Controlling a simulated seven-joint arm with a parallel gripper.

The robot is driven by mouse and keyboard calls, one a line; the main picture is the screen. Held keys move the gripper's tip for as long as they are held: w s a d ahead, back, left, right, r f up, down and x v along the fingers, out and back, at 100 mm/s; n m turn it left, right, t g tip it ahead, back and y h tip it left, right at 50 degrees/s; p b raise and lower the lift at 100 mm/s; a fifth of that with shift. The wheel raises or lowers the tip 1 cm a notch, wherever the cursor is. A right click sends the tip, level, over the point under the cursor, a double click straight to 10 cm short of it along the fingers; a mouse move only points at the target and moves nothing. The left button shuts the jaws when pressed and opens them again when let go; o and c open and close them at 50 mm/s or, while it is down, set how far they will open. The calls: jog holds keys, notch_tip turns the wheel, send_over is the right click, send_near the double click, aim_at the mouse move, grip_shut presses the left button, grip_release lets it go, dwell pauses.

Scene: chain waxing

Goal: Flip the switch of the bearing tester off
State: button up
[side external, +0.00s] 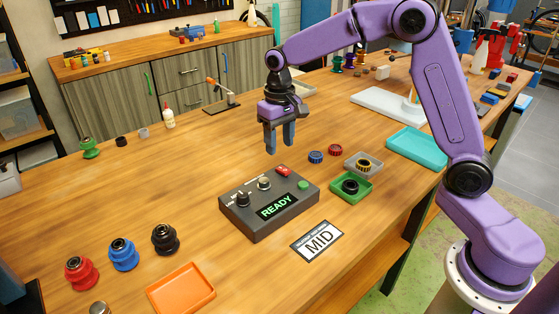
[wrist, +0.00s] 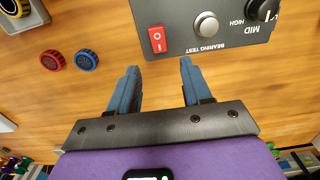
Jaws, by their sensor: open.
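The bearing tester (side external: 240,218) is a dark grey box on the wooden table, with its screen (side external: 277,206) lit "READY". Its red rocker switch (side external: 284,171) sits at the top back corner. In the wrist view the switch (wrist: 157,40) shows white I and O marks, but I cannot tell which side is pressed. A silver button (wrist: 206,26) and a black dial (wrist: 262,9) are beside it. My gripper (side external: 279,149) is open and empty, pointing down above the table behind the tester. In the wrist view the switch is just beyond the gap between my fingertips (wrist: 159,65).
An orange tray (side external: 181,290) is front left.

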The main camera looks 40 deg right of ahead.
aim_at(280, 168)
jog(key=shift+f, duration=3.15)
